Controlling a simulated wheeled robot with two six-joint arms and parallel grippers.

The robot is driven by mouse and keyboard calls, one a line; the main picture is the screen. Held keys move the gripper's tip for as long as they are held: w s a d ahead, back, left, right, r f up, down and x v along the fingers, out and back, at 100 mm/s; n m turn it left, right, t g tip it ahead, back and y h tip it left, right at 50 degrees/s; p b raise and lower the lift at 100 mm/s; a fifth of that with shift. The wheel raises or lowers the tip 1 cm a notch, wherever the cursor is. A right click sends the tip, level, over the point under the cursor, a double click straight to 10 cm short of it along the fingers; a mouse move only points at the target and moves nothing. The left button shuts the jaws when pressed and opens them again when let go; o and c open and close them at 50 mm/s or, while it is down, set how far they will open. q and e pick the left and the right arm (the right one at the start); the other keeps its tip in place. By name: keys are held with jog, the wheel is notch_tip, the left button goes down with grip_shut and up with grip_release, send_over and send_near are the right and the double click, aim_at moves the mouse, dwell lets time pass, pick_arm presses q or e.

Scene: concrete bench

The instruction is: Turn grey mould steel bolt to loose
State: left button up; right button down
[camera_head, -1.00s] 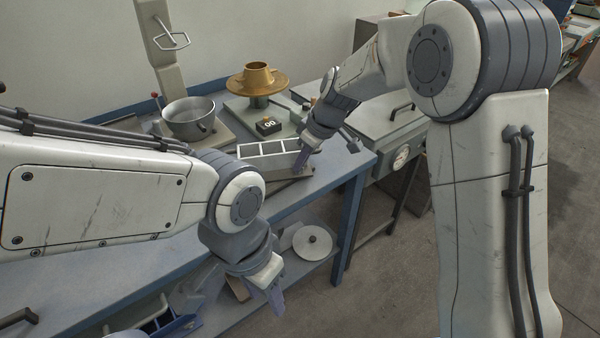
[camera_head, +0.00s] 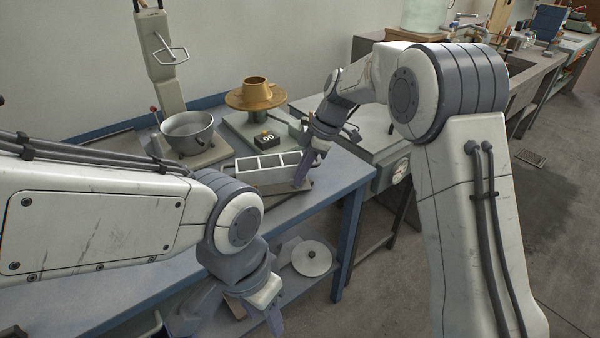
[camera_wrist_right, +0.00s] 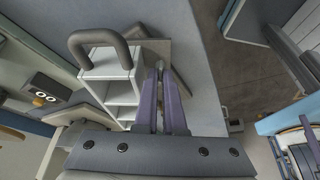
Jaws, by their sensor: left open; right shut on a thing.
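The grey mould (camera_head: 290,160), a long box with open compartments, lies on the bench, and it also shows in the right wrist view (camera_wrist_right: 110,68). My right gripper (camera_head: 300,182) points down at the mould's right end. Its purple-grey fingers (camera_wrist_right: 160,70) are close together beside the mould in the wrist view. The steel bolt is hidden at the fingertips, where they are shut. My left gripper (camera_head: 276,322) hangs open and empty in front of the bench, low in the head view and away from the mould.
A metal pot (camera_head: 187,133) and a brass-coloured dish (camera_head: 256,95) stand behind the mould. A small black display box (camera_head: 267,138) is close to it. A round plate (camera_head: 311,259) lies on the lower shelf.

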dwell(0.4)
jog(key=c, duration=1.3)
grip_release()
jog(key=p+v, duration=0.1)
jog(key=v, duration=0.9)
jog(key=shift+r, duration=0.25)
